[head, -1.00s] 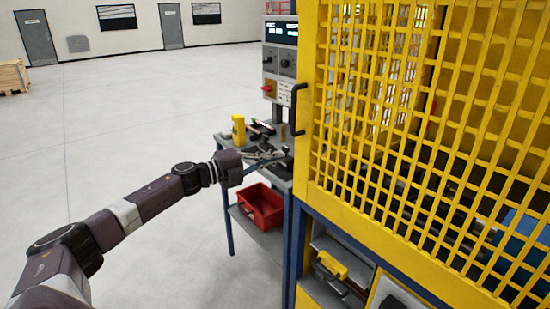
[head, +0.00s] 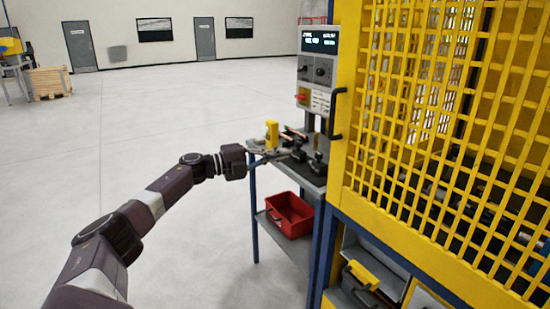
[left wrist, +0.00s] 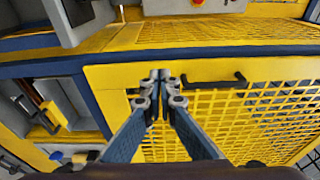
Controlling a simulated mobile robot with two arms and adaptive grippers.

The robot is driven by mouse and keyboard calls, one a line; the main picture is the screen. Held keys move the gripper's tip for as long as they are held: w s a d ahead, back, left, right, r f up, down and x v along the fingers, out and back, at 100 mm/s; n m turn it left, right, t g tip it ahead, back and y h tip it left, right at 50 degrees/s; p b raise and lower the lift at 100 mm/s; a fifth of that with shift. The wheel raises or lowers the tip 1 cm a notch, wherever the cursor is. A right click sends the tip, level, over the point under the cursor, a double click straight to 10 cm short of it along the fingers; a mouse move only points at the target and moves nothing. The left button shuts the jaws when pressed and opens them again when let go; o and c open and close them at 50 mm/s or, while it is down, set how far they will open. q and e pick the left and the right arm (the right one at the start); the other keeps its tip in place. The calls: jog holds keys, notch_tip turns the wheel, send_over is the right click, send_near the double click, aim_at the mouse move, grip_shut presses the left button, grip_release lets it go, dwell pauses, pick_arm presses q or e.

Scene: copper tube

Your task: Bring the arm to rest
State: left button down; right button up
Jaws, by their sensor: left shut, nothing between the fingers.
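My left arm reaches in from the lower left in the head view. Its gripper (head: 272,155) is at the left edge of the small side table (head: 310,175), in front of the things on its top. In the left wrist view the two fingers of the left gripper (left wrist: 160,76) meet at their tips, shut with nothing between them. Behind them in that view are the yellow mesh guard (left wrist: 225,120) and its black handle (left wrist: 214,82). My right gripper is in neither view.
The yellow mesh cage (head: 440,130) fills the right side. A control panel (head: 318,70) stands behind the table. A yellow object (head: 271,135) is on the table; a red bin (head: 290,214) is on the shelf below. The floor (head: 120,140) to the left is clear.

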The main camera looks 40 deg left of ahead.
pick_arm(q)
jog(key=shift+w+a, duration=0.15)
jog(key=shift+a, duration=0.75)
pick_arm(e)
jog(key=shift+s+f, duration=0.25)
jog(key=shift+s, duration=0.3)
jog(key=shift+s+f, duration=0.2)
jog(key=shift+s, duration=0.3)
pick_arm(q)
jog(key=shift+f, duration=0.15)
